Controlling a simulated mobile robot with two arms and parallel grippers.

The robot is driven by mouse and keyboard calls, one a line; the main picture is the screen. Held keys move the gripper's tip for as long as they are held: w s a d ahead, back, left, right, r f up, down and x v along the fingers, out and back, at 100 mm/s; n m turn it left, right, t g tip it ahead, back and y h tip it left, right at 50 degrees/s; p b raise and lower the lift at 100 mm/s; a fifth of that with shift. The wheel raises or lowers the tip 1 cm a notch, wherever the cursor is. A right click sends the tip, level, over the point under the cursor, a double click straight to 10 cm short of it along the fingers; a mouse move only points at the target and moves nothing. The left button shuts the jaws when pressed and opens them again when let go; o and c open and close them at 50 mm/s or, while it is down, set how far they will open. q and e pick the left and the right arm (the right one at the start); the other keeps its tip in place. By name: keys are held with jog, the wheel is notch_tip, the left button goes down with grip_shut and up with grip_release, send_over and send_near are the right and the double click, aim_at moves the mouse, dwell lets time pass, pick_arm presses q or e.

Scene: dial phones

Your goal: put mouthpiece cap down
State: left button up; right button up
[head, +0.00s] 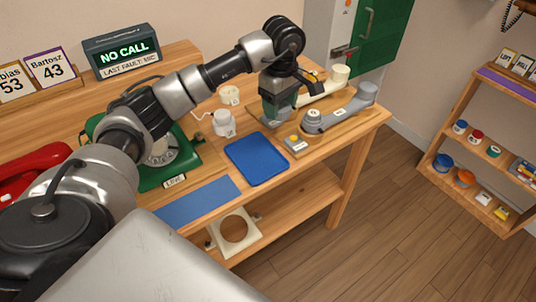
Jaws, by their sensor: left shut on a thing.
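My left gripper (278,117) reaches across the wooden workbench (203,187) from the left and points down. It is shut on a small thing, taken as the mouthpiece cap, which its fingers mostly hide. It is just left of a grey handset (343,110), at the wooden stand on the bench's right part. A cream handset (325,88) lies behind the grey one. A blue tray (256,158) lies in front of the gripper. I cannot tell whether the held thing touches the surface below. My right gripper is not in view.
A green dial phone (176,165) stands partly behind my left arm, with a red phone (32,166) farther left. White cup-like parts (223,123) stand left of the gripper. A blue mat (198,202) lies at the front edge. The blue tray looks empty.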

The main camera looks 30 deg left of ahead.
pick_arm(q)
jog(key=s+f, duration=0.2)
jog(key=s, duration=0.3)
send_over(263, 166)
jog(key=f, duration=0.3)
jog(key=shift+w+p, duration=0.4)
jog(key=shift+s+f, duration=0.3)
jog(key=shift+s, duration=0.15)
notch_tip(263, 166, down, 4)
jog(key=shift+r, duration=0.1)
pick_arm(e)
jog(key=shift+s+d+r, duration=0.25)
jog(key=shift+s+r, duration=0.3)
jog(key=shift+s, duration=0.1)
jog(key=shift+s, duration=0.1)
pick_arm(q)
jog(key=o, duration=0.4)
jog(key=shift+f, duration=0.2)
jog(key=o, duration=0.5)
jog(key=shift+c, duration=0.2)
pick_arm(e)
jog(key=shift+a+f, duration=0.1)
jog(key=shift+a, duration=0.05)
